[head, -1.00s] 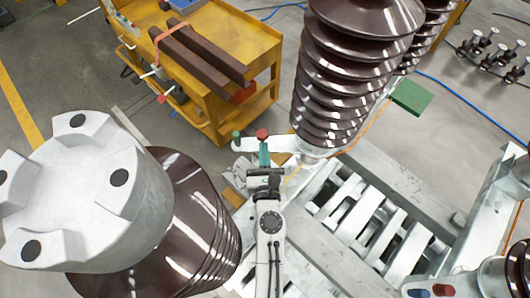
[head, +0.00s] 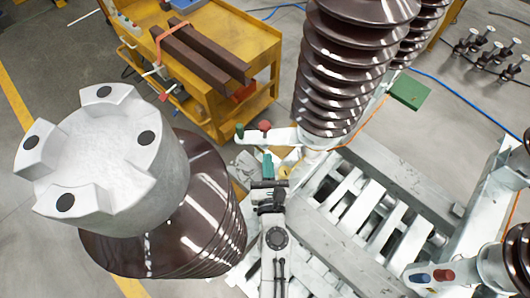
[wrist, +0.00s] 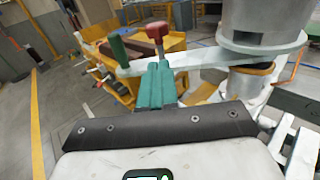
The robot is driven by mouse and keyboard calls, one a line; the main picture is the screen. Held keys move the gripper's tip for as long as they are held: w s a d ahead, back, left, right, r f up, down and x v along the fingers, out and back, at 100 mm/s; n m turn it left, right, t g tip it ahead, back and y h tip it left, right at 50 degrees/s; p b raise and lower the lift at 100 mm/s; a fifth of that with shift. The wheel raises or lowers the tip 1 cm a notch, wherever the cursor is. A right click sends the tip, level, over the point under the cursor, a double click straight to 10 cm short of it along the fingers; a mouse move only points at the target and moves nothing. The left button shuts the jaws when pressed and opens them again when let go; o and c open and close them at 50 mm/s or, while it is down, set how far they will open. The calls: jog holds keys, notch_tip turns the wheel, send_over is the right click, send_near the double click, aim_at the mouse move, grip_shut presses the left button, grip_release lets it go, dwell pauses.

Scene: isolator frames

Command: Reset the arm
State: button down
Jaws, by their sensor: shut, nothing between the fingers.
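My gripper (head: 268,158) shows in the head view at the end of my arm, just below a pale bar, with its teal fingers together and empty. In the wrist view the teal fingers (wrist: 159,68) point forward, side by side. A red knob (head: 265,125) and a green knob (head: 240,130) stand on the pale bar (head: 285,136). In the head view a small gap separates the fingertips from the red knob. In the wrist view the red knob (wrist: 157,32) shows just beyond the fingertips and the green knob (wrist: 117,46) to their left.
A brown ribbed insulator (head: 345,75) rises beyond the bar. Another, with a white cap (head: 115,165), stands close at left. A yellow cart (head: 255,50) is at the back. A slatted metal frame (head: 400,245) lies at right, with blue and red knobs (head: 433,275) on an arm.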

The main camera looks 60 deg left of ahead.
jog(key=v, duration=0.8)
jog(key=shift+s+f, duration=0.1)
jog(key=shift+s, duration=0.05)
